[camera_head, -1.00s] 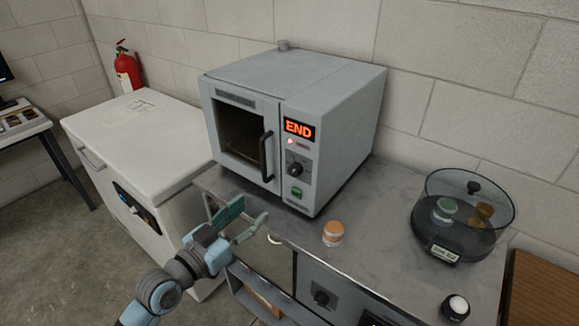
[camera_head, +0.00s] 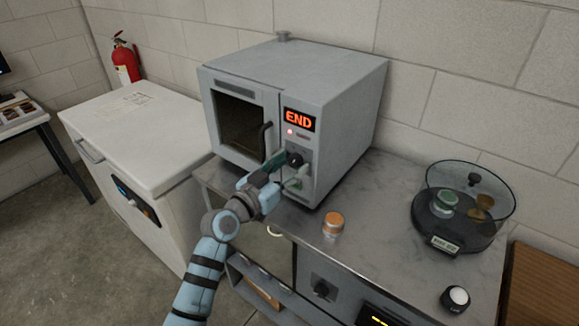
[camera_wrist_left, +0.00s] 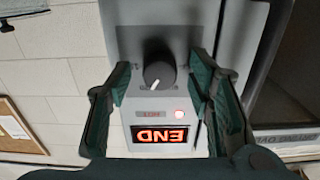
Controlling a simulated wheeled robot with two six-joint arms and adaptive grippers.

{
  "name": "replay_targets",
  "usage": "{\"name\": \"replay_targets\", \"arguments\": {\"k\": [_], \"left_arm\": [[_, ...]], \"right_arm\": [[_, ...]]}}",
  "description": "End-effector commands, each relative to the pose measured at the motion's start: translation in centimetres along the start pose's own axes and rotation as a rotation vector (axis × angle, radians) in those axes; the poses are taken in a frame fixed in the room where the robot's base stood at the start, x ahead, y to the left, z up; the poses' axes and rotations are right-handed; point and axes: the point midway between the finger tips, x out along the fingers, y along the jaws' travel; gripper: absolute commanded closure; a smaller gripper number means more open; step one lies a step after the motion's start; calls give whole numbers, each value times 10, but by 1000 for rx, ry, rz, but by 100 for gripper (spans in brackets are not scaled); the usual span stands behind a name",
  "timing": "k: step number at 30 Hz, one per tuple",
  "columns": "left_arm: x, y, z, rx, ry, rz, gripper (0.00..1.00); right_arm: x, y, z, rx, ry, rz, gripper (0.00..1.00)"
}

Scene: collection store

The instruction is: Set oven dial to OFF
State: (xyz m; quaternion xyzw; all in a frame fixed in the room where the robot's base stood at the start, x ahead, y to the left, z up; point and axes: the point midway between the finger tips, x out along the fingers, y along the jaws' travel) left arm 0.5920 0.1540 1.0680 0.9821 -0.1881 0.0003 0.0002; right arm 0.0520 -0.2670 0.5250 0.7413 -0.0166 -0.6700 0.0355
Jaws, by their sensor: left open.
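The grey oven (camera_head: 330,95) stands on the counter with its door shut and a red END display (camera_head: 299,120) lit. Its black dial (camera_head: 295,159) is below the display and partly hidden by my gripper. My left gripper (camera_head: 287,168) is open in front of the oven's control panel. In the left wrist view the dial (camera_wrist_left: 158,66) shows between the two green fingers, apart from both, with a white pointer mark. The display (camera_wrist_left: 165,134) appears upside down there, next to a lit red lamp (camera_wrist_left: 179,113). My right gripper is not in view.
An orange-lidded jar (camera_head: 333,223) stands on the counter (camera_head: 375,230) right of my arm. A round clear-lidded vessel (camera_head: 462,210) with small jars is farther right, near a black-and-white knob-like item (camera_head: 456,298). A white chest unit (camera_head: 140,140) stands left.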

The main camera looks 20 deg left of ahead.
Motion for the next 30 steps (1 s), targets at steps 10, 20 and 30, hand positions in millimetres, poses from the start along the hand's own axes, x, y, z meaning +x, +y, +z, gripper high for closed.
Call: {"name": "replay_targets", "arguments": {"k": [10,20,30], "left_arm": [[0,0,0,0,-1,0,100],[-1,0,0,-44,-2,0,100],[-1,1,0,-258,-4,0,100]], "right_arm": [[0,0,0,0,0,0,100],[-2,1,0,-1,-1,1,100],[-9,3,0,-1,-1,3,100]]}}
